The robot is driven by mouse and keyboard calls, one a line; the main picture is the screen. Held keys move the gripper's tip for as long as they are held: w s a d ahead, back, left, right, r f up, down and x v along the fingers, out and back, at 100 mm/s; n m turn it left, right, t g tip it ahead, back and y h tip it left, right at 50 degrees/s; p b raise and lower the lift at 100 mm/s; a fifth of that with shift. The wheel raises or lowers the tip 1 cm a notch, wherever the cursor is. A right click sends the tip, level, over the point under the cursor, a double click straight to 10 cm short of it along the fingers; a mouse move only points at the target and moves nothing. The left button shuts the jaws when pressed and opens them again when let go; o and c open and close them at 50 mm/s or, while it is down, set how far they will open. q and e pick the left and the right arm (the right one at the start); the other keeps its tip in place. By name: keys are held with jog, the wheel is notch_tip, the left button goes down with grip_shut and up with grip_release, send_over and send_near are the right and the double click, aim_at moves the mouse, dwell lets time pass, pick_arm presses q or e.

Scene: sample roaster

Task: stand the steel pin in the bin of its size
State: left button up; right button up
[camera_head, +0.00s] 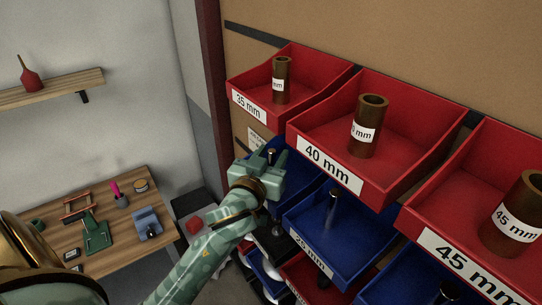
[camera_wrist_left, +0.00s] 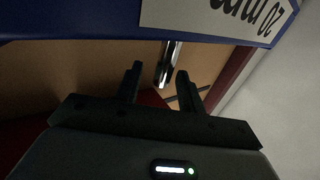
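My left gripper (camera_head: 262,172) is over the blue bin (camera_head: 299,178) below the red 35 mm and 40 mm bins. A steel pin (camera_wrist_left: 168,62) shows between its fingers in the left wrist view, where the gripper (camera_wrist_left: 158,82) is open with gaps on both sides of the pin. A dark pin top (camera_head: 271,154) shows by the fingers in the head view. A blue bin wall with an upside-down 20 mm label (camera_wrist_left: 215,15) crosses the top of the wrist view. Whether the pin's foot rests on a bin floor is hidden. My right gripper is out of view.
Red bins labelled 35 mm (camera_head: 249,105), 40 mm (camera_head: 330,169) and 45 mm (camera_head: 462,265) hold brown cylinders. A blue bin (camera_head: 335,243) in front holds another steel pin (camera_head: 333,203). A wooden table (camera_head: 100,240) with tools stands at left.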

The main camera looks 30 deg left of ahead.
pick_arm(q)
jog(key=shift+w+a+f, duration=0.1)
jog(key=s+d, duration=0.2)
jog(key=s, duration=0.9)
jog(key=shift+s+d+p, duration=0.2)
jog(key=shift+s+p, duration=0.1)
